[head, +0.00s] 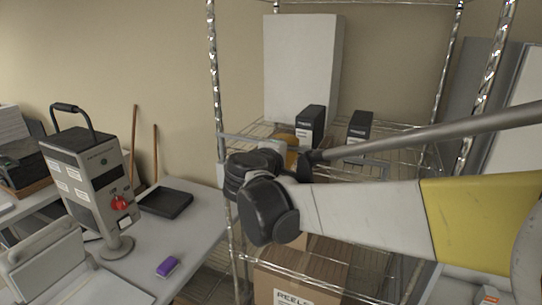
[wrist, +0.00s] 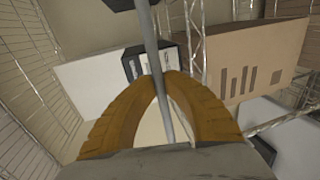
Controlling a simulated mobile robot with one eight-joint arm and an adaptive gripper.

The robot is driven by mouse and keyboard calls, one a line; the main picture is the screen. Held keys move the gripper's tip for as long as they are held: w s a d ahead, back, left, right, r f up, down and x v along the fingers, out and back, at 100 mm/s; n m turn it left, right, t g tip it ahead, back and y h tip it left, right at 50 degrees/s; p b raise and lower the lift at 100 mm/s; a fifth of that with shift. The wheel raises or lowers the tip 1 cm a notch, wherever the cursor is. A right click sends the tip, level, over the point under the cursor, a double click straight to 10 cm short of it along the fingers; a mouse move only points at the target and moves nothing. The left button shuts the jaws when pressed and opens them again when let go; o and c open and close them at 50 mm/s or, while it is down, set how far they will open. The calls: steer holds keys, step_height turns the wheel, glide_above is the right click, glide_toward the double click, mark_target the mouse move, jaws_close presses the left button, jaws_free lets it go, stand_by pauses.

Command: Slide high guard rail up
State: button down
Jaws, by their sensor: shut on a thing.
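The guard rail (head: 236,138) is a thin grey bar across the front of the wire shelf, near the level of the boxes there. Its middle is hidden behind my arm in the head view. In the wrist view the rail (wrist: 151,42) runs from the top edge down between my fingers. My gripper (wrist: 163,82) has orange fingers, shut around the rail from both sides. In the head view the gripper is mostly hidden behind my dark wrist joints, with only a little orange showing.
Two small black boxes (head: 310,124) (head: 358,130) and a tall white box (head: 302,68) stand on the shelf behind the rail. A chrome post (head: 214,75) rises at the left. A cardboard box (head: 292,284) sits lower. A table (head: 205,215) with a machine (head: 88,185) is left.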

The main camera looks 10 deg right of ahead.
steer(key=shift+w+r, duration=0.2)
steer(key=shift+r, duration=0.1)
steer(key=c, duration=1.5)
jaws_free()
steer(key=shift+s+a, duration=0.1)
steer(key=shift+s, duration=0.1)
steer(key=shift+o, duration=0.2)
steer(key=shift+s+a, duration=0.2)
steer(key=v, duration=1.1)
steer(key=shift+s, duration=0.25)
